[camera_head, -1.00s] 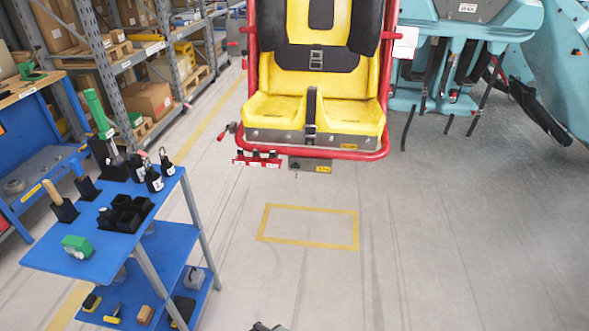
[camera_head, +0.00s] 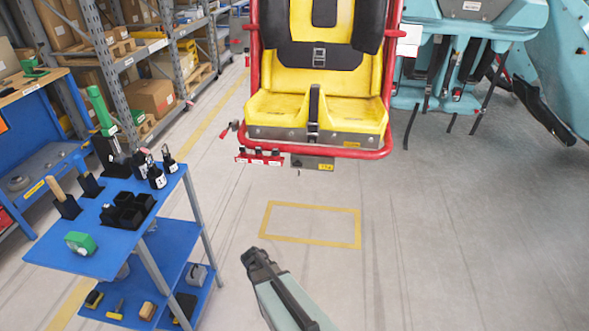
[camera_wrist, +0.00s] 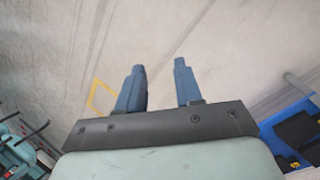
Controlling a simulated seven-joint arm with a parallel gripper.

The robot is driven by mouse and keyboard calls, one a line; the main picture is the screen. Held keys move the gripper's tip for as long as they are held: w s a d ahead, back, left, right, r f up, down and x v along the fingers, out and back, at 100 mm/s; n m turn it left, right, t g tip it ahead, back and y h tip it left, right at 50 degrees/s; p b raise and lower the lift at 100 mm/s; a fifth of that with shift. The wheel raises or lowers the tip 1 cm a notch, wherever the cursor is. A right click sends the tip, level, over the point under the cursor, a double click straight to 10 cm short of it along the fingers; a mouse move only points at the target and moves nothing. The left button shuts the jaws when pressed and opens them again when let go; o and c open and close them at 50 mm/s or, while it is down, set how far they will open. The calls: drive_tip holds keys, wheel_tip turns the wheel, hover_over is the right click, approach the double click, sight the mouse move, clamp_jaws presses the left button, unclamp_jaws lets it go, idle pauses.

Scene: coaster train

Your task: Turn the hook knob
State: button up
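A yellow and black ride seat (camera_head: 318,105) in a red tube frame is in the upper middle of the head view. Under its front edge are a red bar with several small dark pieces (camera_head: 258,157) and a grey box with a yellow label (camera_head: 313,162). A small dark part (camera_head: 298,172) hangs below that box. A red-ended lever (camera_head: 225,133) sticks out at the frame's left. I cannot tell which of these is the hook knob. My gripper (camera_head: 254,260) is over open floor, below and apart from the seat. In the wrist view its two blue fingers (camera_wrist: 159,66) are apart and empty.
A blue cart (camera_head: 95,255) with black holders, bottles and a green tape roll (camera_head: 80,243) stands at left. Its blue top also shows at the wrist view's right. A yellow floor rectangle (camera_head: 310,206) lies on clear floor. Teal machinery (camera_head: 470,60) stands at upper right.

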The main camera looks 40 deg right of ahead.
drive_tip(key=w+d+r+t+h, duration=0.1)
drive_tip(key=w+d+r+h, duration=0.25)
drive_tip(key=w+d, duration=0.45)
drive_tip(key=n+t+h, duration=0.5)
drive_tip(key=t+h, duration=0.4)
drive_tip(key=h, duration=0.1)
approach(297, 164)
drive_tip(key=x, duration=0.7)
drive_tip(key=shift+d+f, duration=0.15)
drive_tip(key=shift+d, duration=0.15)
drive_tip(key=shift+w, duration=0.1)
clamp_jaws()
